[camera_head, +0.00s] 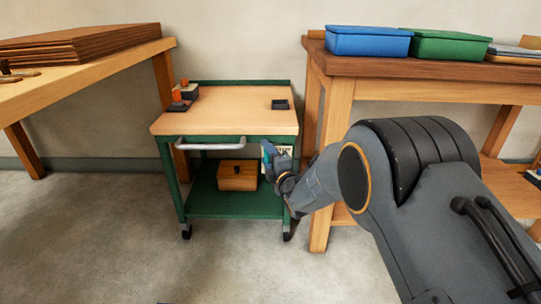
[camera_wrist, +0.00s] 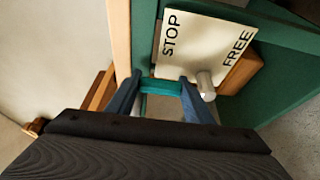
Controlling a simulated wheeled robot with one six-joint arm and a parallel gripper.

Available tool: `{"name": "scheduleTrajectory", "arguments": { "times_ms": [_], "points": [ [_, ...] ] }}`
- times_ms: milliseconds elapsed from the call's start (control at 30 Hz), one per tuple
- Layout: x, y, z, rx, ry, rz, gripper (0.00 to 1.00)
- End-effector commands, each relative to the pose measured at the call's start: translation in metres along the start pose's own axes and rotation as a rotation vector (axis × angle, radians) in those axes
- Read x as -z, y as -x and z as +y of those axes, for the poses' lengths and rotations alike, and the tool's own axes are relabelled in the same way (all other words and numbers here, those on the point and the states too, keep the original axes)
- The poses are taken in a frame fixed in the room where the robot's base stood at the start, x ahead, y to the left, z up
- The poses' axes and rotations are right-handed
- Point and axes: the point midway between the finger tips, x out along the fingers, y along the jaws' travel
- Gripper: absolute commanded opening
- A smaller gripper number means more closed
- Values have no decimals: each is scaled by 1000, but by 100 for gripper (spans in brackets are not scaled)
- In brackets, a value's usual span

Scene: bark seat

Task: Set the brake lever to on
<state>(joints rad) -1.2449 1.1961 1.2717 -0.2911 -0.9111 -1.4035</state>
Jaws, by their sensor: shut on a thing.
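A pale plate (camera_wrist: 205,48) marked STOP and FREE is on the green cart's right side. In the wrist view, STOP is at its left and FREE at its right. A teal bar (camera_wrist: 160,87), which looks like the brake lever's handle, crosses between my gripper's fingers (camera_wrist: 161,82), near the plate's lower left edge. My gripper is shut on it. A grey metal cylinder (camera_wrist: 206,86) stands by the plate's lower edge, just right of the fingers. In the head view, my gripper (camera_head: 274,163) is at the cart's front right, with teal (camera_head: 267,150) showing beside it.
The green cart (camera_head: 235,205) has a wooden top, a front handle (camera_head: 211,144) and a wooden box (camera_head: 238,175) on its lower shelf. A workbench (camera_head: 325,75) with blue and green bins stands close on the right; another table (camera_head: 85,60) is left. The floor in front is clear.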

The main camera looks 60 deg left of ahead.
Motion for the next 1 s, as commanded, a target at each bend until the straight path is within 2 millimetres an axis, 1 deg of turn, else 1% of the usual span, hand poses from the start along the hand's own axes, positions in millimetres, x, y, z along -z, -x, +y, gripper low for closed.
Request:
{"name": "scheduleTrajectory", "arguments": {
  "times_ms": [33,67,100,167,300,467,567,667,900,1000],
  "points": [
    [5,-1,1,-1,5,8,7],
    [5,-1,1,-1,5,8,49],
    [5,-1,1,-1,4,8,55],
    [3,-1,1,-1,4,6,65],
    [-3,1,1,-1,3,-1,66],
    [-5,3,1,-1,2,-4,66],
    [-6,9,1,0,2,-5,66],
    [-6,23,2,1,2,-7,66],
    [-4,61,2,2,1,-5,66],
    [-3,72,1,1,2,-3,66]
  ]
}}
